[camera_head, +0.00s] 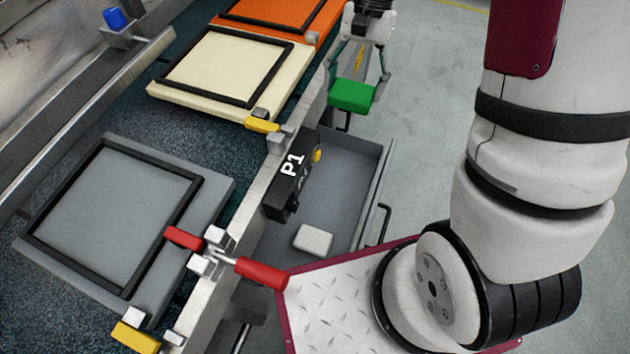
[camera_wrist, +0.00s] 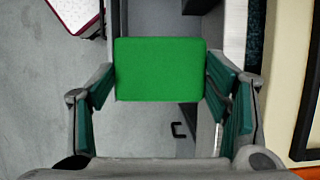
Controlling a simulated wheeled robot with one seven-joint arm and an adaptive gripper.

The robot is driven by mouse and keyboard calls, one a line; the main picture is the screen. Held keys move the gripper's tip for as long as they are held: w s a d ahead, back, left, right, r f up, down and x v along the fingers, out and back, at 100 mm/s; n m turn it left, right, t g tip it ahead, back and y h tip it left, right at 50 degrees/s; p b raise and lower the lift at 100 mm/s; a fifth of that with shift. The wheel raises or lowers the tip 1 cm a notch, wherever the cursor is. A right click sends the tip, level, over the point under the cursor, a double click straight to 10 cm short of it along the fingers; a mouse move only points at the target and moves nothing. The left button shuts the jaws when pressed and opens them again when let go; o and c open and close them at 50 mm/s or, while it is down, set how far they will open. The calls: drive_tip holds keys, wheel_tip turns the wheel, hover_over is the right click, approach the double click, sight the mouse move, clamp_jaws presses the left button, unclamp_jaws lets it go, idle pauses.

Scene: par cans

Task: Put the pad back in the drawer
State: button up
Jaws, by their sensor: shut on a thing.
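A green pad (camera_head: 351,95) is held in my gripper (camera_head: 356,82), whose fingers are shut on its sides. It looks level and fills the space between the fingers in the wrist view (camera_wrist: 160,70). The drawer (camera_head: 345,175) is grey and pulled open below the conveyor's edge. The pad is held up near the drawer's far end, and in the wrist view it covers part of the drawer (camera_wrist: 155,18). A whitish pad (camera_head: 313,241) lies inside the drawer at its near end.
A black box marked P1 (camera_head: 291,176) with a yellow button is at the drawer's inner side. A red-handled clamp (camera_head: 260,273) juts out near the drawer. Framed grey (camera_head: 115,220), cream (camera_head: 230,65) and orange (camera_head: 290,14) boards lie on the conveyor.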

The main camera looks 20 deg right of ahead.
wheel_tip(320, 180, down, 27)
drive_tip(key=b, duration=0.7)
drive_tip(key=shift+f, duration=0.1)
drive_tip(key=shift+f, duration=0.1)
drive_tip(key=o, duration=0.9)
drive_tip(key=shift+o, duration=1)
drive_tip(key=shift+r, duration=0.3)
drive_tip(key=p+v, duration=0.3)
drive_tip(key=v, duration=0.8)
drive_tip(key=shift+r, duration=0.3)
drive_tip(key=shift+d, duration=0.15)
